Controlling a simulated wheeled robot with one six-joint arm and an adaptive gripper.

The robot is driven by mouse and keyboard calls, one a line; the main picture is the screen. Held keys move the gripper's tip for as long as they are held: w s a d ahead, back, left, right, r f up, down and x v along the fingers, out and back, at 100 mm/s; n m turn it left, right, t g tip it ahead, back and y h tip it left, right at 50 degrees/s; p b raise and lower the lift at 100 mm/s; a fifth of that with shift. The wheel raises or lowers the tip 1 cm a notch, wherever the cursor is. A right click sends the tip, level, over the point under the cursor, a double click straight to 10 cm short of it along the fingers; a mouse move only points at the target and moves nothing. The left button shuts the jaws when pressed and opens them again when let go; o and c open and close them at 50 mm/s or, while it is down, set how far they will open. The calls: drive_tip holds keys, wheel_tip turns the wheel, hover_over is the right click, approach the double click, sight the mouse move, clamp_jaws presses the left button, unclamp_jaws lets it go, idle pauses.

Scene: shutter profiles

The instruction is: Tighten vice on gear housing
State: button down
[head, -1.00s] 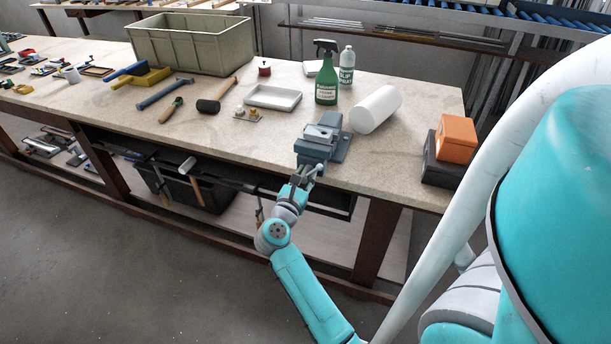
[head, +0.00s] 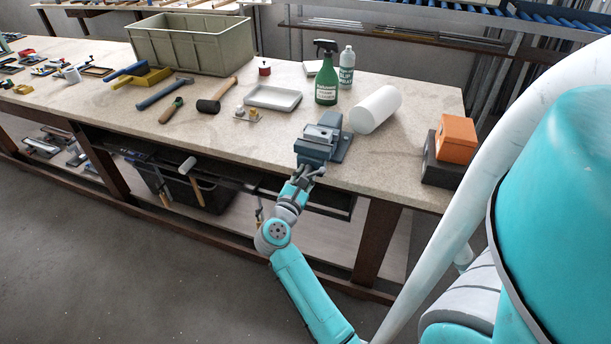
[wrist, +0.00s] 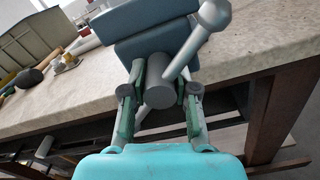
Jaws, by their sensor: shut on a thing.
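The blue-grey vice (head: 320,145) is fixed at the front edge of the workbench. A light metal block, likely the gear housing (head: 321,133), sits at the top of the vice between its jaws. In the wrist view the vice body (wrist: 150,30) fills the top, and its screw head with a ball-ended handle (wrist: 200,42) points at me. The handle slants up to the right. My gripper (head: 304,174) is in front of the vice; in the wrist view its fingers (wrist: 160,92) are shut on the round screw head, one on each side. The housing is hidden in the wrist view.
A white roll (head: 376,109), a green spray bottle (head: 326,75) and a white tray (head: 272,97) stand behind the vice. An orange box (head: 456,138) on a dark case is to the right. The bench edge and a wooden leg (head: 377,235) are close to my arm.

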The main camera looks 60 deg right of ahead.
drive_tip(key=m, duration=0.5)
drive_tip(key=shift+f, duration=0.1)
drive_tip(key=shift+m, duration=0.4)
idle(0.3)
drive_tip(key=c, duration=0.9)
unclamp_jaws()
drive_tip(key=shift+a, duration=0.15)
drive_tip(key=a, duration=0.8)
drive_tip(key=s+a, duration=0.1)
drive_tip(key=a, duration=0.2)
drive_tip(key=shift+a, duration=0.4)
drive_tip(key=shift+w, duration=0.1)
